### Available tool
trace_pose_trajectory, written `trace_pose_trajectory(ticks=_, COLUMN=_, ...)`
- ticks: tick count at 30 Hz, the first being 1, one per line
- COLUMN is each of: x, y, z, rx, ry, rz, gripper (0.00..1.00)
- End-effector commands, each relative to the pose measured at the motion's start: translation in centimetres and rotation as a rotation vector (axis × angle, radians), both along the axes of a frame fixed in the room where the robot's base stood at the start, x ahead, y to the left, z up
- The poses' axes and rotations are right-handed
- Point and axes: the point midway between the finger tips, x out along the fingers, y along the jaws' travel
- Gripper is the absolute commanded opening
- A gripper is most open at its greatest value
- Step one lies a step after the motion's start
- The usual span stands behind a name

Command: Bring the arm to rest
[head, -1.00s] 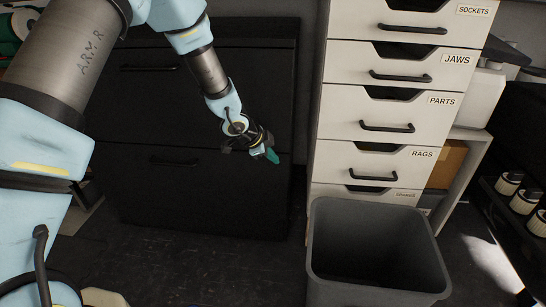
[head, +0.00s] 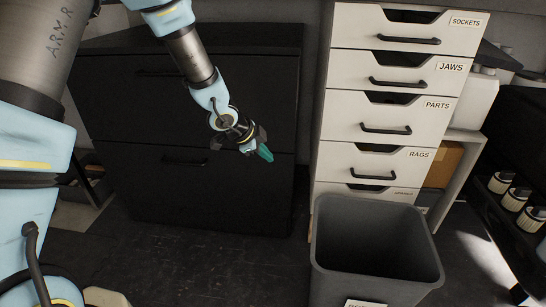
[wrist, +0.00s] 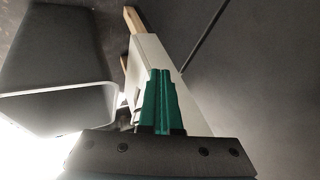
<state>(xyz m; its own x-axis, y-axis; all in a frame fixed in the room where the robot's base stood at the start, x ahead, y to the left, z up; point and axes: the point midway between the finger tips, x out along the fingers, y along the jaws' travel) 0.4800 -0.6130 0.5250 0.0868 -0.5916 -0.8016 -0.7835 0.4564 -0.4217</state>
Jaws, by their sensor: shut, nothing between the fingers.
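My gripper (head: 264,153) hangs at the end of my blue and grey arm, in front of the black cabinet and left of the white drawer unit. Its green fingers also show in the wrist view (wrist: 162,102), close together with nothing between them. It touches nothing that I can see. My upper arm fills the left edge of the head view.
The grey bin (head: 375,245) stands on the dark floor before the white drawer unit (head: 385,95), whose labelled drawers look closed. The black cabinet (head: 150,120) stands behind my arm. A dark shelf with several pale cylinders (head: 515,198) is at right. Floor left of the bin is clear.

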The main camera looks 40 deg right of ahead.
Motion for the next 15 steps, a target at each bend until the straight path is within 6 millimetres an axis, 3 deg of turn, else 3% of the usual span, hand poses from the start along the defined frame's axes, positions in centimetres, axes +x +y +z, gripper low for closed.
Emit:
trace_pose_trajectory(ticks=4, x=-0.2, y=1.1, z=1.7, rx=0.0, ry=-0.001, rz=-0.001, gripper=0.0)
trace_pose_trajectory(ticks=15, x=0.2, y=2.1, z=2.3, rx=0.005, ry=0.001, rz=0.023, gripper=0.0)
